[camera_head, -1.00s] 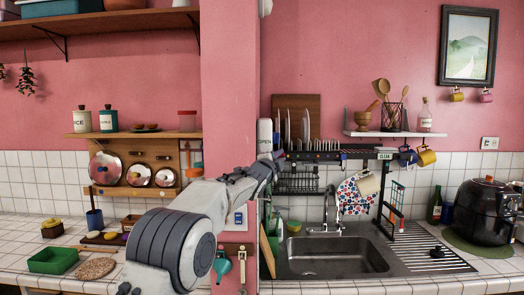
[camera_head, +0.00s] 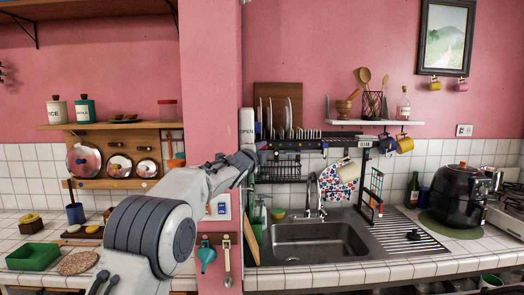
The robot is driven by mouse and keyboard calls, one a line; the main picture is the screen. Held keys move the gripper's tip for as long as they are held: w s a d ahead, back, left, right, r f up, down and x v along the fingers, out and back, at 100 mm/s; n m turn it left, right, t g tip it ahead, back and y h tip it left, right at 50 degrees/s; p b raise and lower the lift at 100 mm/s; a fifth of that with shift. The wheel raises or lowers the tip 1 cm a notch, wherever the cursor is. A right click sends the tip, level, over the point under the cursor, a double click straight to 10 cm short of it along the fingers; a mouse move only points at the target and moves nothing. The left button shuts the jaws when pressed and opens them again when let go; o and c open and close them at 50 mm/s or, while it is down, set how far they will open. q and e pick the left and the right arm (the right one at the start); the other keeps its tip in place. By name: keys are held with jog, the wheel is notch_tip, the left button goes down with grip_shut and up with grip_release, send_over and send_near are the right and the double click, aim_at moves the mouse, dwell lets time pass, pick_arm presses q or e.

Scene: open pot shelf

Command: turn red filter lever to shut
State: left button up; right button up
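A white upright cylinder (camera_head: 247,124) with the word OPEN on it stands at the right edge of the pink pillar; it may be the filter housing. I cannot make out a red lever on it; my gripper and wrist cover the area just below the cylinder. My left arm comes in from the lower left and reaches across the pillar. My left gripper (camera_head: 258,150) is at its far end, just below the cylinder and in front of the dish rack. It is too small and dark to show its fingers' opening. My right gripper is not in view.
A dark dish rack (camera_head: 300,144) stands over the sink (camera_head: 318,240), with a CLEAN sign (camera_head: 365,144) at its right. A teal utensil (camera_head: 206,255) hangs on the pillar below my arm. A black cooker (camera_head: 462,200) stands on the right counter.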

pick_arm(q)
jog(key=b+v, duration=0.6)
jog(key=v, duration=0.4)
jog(key=shift+s+b, duration=0.2)
jog(key=shift+b, duration=0.15)
jog(key=shift+a, duration=0.1)
